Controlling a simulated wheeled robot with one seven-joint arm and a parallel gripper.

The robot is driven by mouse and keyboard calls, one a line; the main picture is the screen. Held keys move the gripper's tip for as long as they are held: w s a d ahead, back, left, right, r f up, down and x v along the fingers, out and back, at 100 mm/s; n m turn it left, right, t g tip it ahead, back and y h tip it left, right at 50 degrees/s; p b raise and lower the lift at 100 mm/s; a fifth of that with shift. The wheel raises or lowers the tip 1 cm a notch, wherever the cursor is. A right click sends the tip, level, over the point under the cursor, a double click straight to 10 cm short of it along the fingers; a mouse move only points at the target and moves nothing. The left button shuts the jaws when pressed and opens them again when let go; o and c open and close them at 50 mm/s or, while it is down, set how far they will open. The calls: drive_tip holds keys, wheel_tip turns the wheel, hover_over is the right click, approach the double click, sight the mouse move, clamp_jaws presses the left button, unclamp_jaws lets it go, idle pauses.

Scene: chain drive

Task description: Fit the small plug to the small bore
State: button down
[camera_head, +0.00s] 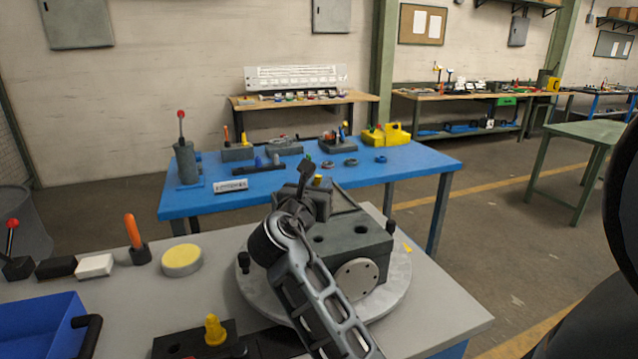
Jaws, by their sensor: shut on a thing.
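A dark grey housing block (372,246) stands on a round grey turntable plate (401,290) on the near bench. Dark bores (365,223) show in its top face; I cannot tell which is the small bore. My gripper (309,184) is over the back left part of the housing, shut on what seems to be the small plug. A small yellow piece (318,180) shows just beside the jaws, the rest hidden. Whether it touches the housing cannot be told. Another yellow plug (214,330) stands upright in a black holder (172,346) at the bottom.
A blue bin (38,325) with a black handle stands at the lower left. A yellow-topped disc (181,261), a white block (94,266) and an orange-handled tool (132,232) sit along the bench's back left. A blue table (415,162) with fixtures stands behind. The bench's right front is clear.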

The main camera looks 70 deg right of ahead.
drive_tip(key=shift+f+b, duration=0.95)
drive_tip(key=shift+f, duration=1.5)
drive_tip(key=shift+p, duration=1.3)
drive_tip(key=shift+f+b, duration=0.85)
drive_tip(key=shift+f, duration=1.25)
drive_tip(key=c, duration=0.8)
unclamp_jaws()
drive_tip(key=shift+c, duration=0.2)
drive_tip(key=shift+a, duration=0.15)
drive_tip(key=a+b, duration=0.1)
drive_tip(key=a, duration=0.6)
drive_tip(key=shift+s+a, duration=0.15)
drive_tip(key=shift+a, duration=0.15)
